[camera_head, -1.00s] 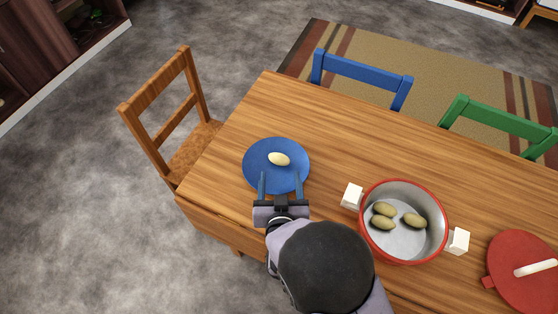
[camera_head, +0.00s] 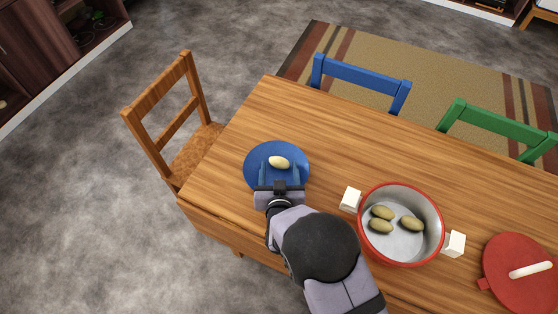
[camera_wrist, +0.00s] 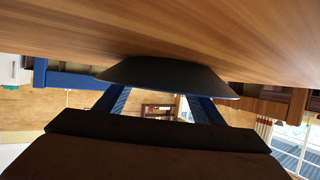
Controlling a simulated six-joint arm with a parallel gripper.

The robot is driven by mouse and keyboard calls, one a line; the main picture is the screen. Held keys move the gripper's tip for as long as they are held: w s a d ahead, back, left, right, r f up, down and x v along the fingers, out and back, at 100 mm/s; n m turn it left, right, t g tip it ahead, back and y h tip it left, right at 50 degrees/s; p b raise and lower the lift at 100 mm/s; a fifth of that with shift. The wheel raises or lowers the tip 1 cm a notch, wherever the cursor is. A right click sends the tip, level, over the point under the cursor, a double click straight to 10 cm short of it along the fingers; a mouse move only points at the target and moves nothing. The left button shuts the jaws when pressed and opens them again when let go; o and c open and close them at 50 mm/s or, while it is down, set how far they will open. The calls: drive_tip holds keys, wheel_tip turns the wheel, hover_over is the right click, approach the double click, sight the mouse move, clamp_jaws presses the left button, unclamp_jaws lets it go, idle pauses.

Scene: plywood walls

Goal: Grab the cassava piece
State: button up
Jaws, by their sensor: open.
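A pale, oval cassava piece (camera_head: 279,162) lies on a round blue plate (camera_head: 256,154) near the left end of the wooden table. My gripper (camera_head: 279,171) is open, with its two blue fingers over the near half of the plate, just on the near side of the piece. The piece sits between the line of the fingers and looks free of them; exact height and contact cannot be told. In the wrist view the plate (camera_wrist: 165,75) shows edge-on and dark, between and ahead of the fingers (camera_wrist: 158,105). The piece is not visible there.
A red-rimmed pot (camera_head: 362,232) with three greenish-brown pieces (camera_head: 383,213) and white handles stands right of my arm. A red lid (camera_head: 515,290) lies further right. Wooden (camera_head: 165,120), blue (camera_head: 360,75) and green (camera_head: 500,122) chairs surround the table. The table beyond the plate is clear.

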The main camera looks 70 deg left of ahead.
drive_tip(key=shift+w+a+f, duration=0.15)
drive_tip(key=shift+a, duration=0.1)
drive_tip(key=c, duration=0.8)
drive_tip(key=shift+o, duration=0.2)
wheel_tip(320, 180, up, 10)
drive_tip(key=b, duration=0.1)
